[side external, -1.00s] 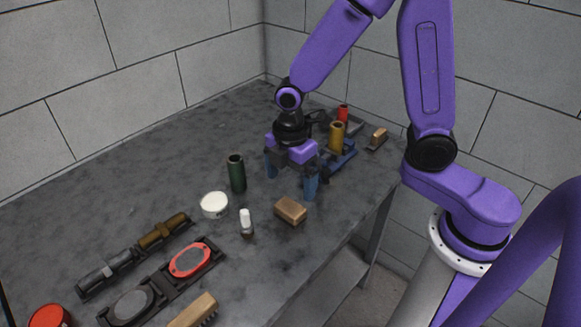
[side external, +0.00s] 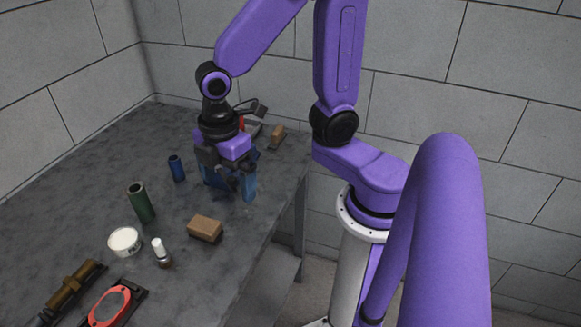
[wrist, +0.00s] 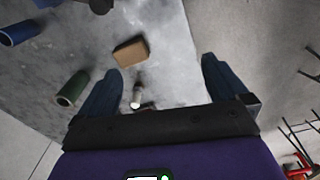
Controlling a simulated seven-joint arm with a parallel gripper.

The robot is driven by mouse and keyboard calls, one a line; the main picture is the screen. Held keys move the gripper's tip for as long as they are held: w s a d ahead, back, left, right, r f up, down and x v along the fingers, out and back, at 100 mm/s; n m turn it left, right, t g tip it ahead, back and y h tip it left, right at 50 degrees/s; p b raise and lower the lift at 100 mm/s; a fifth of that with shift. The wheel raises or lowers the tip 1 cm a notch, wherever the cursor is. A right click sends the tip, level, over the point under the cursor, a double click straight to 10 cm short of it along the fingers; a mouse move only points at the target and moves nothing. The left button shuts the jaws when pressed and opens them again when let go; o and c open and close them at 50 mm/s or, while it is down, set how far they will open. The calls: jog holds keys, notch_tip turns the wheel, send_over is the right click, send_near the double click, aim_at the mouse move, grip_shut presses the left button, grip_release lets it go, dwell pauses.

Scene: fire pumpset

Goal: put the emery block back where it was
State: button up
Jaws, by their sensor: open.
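A brown block (side external: 205,229), which looks like the emery block, lies flat on the grey table (side external: 95,190) near its right edge. It also shows in the wrist view (wrist: 131,52), upper left of centre. My gripper (side external: 228,190) is open and empty, beyond the block and a little to its right in the side view. In the wrist view my blue fingers (wrist: 160,82) are spread wide with nothing between them, and the block is ahead, apart from them. A smaller brown-topped piece (side external: 277,134) sits in a dark holder at the back right.
My gripper hides part of the back holders.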

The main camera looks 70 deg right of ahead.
jog(key=s+d+r+m, duration=0.1)
jog(key=s+d, duration=0.1)
jog(key=s, duration=0.3)
jog(key=s+d+r+m, duration=0.1)
jog(key=s+d+m, duration=0.1)
jog(key=s, duration=0.4)
jog(key=shift+s+d+r, duration=0.15)
jog(key=shift+s+r, duration=0.15)
dwell(0.8)
